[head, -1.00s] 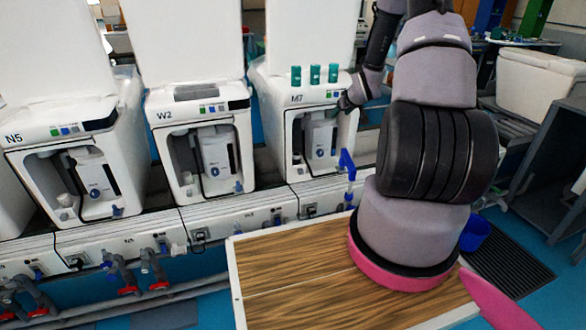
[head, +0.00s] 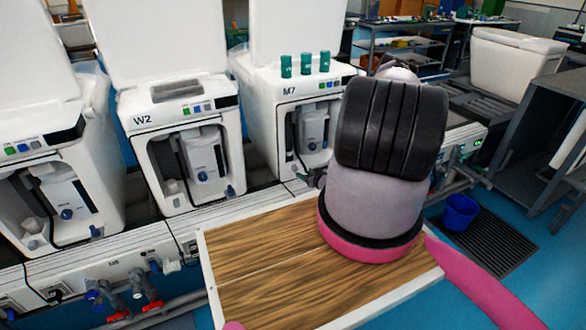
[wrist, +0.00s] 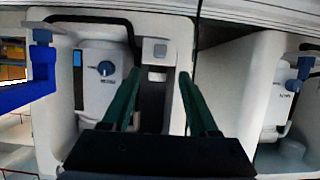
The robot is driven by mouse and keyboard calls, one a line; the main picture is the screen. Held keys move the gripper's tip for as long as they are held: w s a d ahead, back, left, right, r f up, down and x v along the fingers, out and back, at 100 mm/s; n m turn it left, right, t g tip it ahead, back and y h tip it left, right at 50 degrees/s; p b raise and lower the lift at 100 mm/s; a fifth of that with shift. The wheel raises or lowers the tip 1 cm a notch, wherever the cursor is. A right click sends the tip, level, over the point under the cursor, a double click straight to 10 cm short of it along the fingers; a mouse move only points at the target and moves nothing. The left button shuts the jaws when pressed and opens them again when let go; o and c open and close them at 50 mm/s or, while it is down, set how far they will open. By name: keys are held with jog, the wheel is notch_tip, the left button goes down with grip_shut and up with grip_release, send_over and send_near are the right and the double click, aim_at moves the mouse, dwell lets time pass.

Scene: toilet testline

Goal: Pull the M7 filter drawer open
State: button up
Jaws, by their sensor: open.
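The M7 unit (head: 290,100) stands right of centre in the head view, with its front recess open to view. In the recess sits a white module (head: 314,128). I cannot tell which part is the filter drawer. In the wrist view, my gripper's (wrist: 158,76) two green fingers are apart with nothing held between them. They point at a unit front with a white module (wrist: 103,85) bearing a blue knob, left of the fingers. A dark upright strip shows between them; contact cannot be told. In the head view my arm hides the gripper.
The W2 unit (head: 185,125) stands left of M7. Several green cups (head: 305,64) stand on M7. A wood-topped table (head: 250,265) lies in front. A blue bucket (head: 460,212) stands on the floor at right. A blue part (wrist: 35,92) juts in at the wrist view's left.

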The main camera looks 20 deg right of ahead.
aim_at(296, 168)
jog(key=x, duration=1)
grip_shut()
dwell(1.2)
